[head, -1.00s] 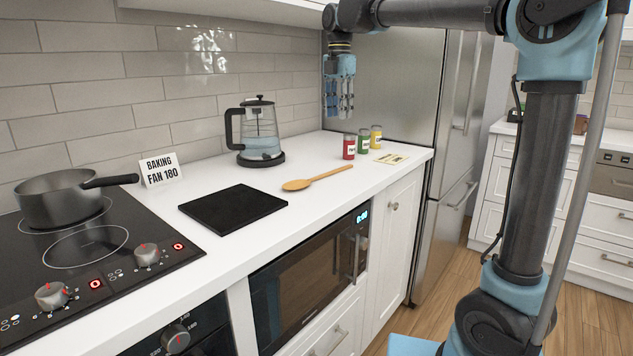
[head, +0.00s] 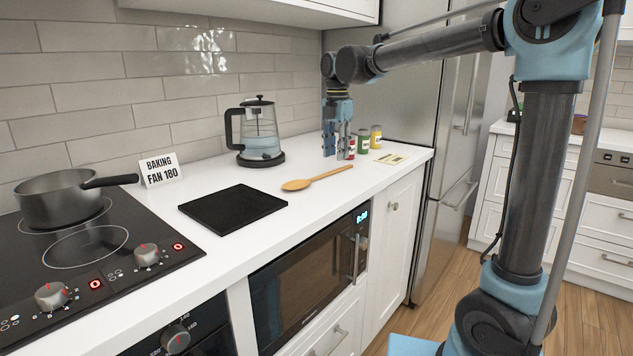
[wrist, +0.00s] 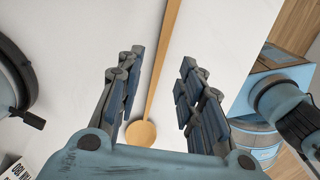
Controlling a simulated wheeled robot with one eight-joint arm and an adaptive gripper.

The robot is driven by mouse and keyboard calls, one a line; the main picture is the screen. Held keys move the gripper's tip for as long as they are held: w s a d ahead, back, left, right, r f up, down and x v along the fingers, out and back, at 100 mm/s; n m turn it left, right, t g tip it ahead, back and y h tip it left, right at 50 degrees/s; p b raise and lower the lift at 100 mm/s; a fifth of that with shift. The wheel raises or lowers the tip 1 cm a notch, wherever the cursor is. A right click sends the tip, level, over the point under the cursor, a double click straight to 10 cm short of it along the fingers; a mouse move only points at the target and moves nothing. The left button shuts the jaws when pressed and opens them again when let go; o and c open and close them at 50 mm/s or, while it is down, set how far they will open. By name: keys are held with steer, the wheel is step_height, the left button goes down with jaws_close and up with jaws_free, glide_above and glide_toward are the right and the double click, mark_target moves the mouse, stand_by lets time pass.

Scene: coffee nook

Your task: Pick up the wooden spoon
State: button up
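The wooden spoon (head: 318,179) lies flat on the white counter, to the right of the black square board. In the wrist view the spoon (wrist: 157,83) lies below my gripper, its handle running between the fingers and its bowl near the palm. My gripper (head: 337,155) points down and stands above the counter behind the spoon in the head view. In the wrist view my gripper's fingers (wrist: 160,72) are spread wide apart with nothing between them touching. The exact height of the fingertips over the spoon is hard to tell.
A glass kettle (head: 258,135) stands to the left of my gripper. Red, green and yellow jars (head: 363,142) and a card (head: 391,159) are to its right. A black board (head: 233,208) lies left of the spoon. The counter's front edge is clear.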

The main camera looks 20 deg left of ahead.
mark_target(321, 177)
steer(key=shift+s+a+f, duration=0.1)
steer(key=shift+f, duration=1.15)
steer(key=shift+s+f, duration=0.1)
steer(key=shift+f, duration=1.1)
jaws_close()
